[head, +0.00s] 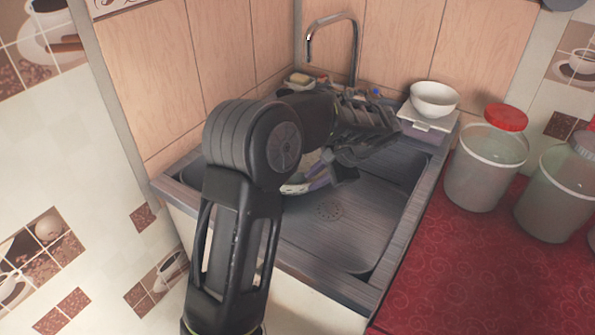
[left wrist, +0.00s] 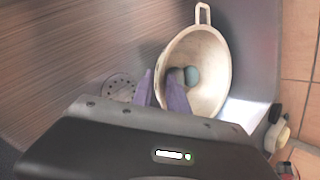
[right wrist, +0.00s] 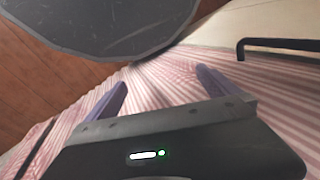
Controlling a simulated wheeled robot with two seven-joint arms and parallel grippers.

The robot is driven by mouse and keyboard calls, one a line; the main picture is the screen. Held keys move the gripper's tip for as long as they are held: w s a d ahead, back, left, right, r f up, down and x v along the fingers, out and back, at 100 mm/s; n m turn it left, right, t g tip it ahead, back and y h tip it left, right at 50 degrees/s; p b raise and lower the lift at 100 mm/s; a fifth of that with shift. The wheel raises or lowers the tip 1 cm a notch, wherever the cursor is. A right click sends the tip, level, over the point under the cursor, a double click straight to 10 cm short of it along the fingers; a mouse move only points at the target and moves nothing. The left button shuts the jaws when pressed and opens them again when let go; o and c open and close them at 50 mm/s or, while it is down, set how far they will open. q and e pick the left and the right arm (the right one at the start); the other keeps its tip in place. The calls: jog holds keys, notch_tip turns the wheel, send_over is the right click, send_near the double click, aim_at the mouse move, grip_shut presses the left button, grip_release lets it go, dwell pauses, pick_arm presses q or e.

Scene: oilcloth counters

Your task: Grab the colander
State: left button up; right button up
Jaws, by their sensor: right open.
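The colander is a cream-white bowl with a loop handle, seen in the left wrist view (left wrist: 215,60) over the grey sink. In the head view only parts of it (head: 297,188) show behind my left arm. My left gripper (left wrist: 160,82) has its purple fingers close together at the colander's near side, one inside the bowl and one outside, with the wall between them. In the head view the left gripper (head: 335,165) is over the sink basin. My right gripper (right wrist: 163,78) is open and empty above a striped red-and-white surface; it is outside the head view.
The sink (head: 330,235) has a drain and a tall faucet (head: 355,50). A white bowl (head: 434,99) sits on a box at its back right corner. A dark round thing (right wrist: 110,25) is near my right gripper.

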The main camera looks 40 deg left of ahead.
aim_at(294, 195)
pick_arm(q)
jog(key=shift+x, duration=1.3)
jog(key=shift+f, duration=0.1)
jog(key=x, duration=0.5)
jog(key=shift+c, duration=0.3)
grip_shut()
dwell(0.8)
